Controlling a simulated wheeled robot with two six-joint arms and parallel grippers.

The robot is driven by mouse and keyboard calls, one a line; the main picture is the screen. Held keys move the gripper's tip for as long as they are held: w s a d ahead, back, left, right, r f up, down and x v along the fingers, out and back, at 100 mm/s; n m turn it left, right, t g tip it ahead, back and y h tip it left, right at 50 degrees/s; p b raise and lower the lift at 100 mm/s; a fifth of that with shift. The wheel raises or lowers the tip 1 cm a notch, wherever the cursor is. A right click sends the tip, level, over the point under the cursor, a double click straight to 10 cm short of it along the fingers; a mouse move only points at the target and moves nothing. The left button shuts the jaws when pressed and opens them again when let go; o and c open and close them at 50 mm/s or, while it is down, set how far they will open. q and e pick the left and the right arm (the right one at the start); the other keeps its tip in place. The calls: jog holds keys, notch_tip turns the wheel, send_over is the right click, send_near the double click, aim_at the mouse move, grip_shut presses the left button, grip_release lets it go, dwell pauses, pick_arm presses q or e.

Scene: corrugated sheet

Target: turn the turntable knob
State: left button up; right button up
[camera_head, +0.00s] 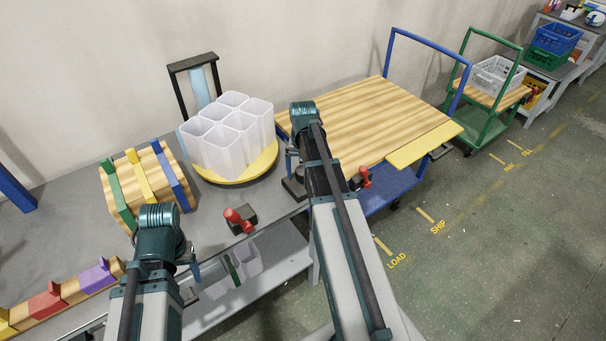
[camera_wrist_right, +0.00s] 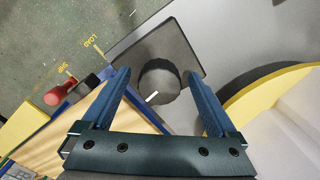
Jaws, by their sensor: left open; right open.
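The turntable (camera_head: 265,168) is a yellow disc on the grey bench, carrying several white open bins (camera_head: 228,130). The knob (camera_wrist_right: 160,78) is a dark round cylinder with a white pointer mark, on a dark square plate (camera_wrist_right: 182,42). In the head view my right arm mostly hides it; part of a dark base (camera_head: 293,188) shows. My right gripper (camera_wrist_right: 158,76) is open, its blue fingers on either side of the knob in the picture, with gaps visible. I cannot tell whether the fingertips are down at knob height. My left gripper (camera_head: 192,272) is open and empty near the bench's front edge.
A red-handled device (camera_head: 240,219) stands on the bench front, left of my right arm. Another red handle (camera_head: 362,177) is by the blue cart (camera_head: 385,110) with its wooden top. A wooden rack (camera_head: 125,180) stands left of the turntable. Open floor lies right.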

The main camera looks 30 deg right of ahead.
jog(key=c, duration=1.4)
jog(key=m, duration=1)
jog(key=shift+w+a, duration=0.1)
jog(key=shift+w, duration=0.1)
jog(key=m, duration=0.5)
jog(key=shift+w+m, duration=0.1)
jog(key=shift+m, duration=0.3)
jog(key=m, duration=0.4)
jog(key=shift+w+m, duration=0.1)
jog(key=shift+m, duration=0.2)
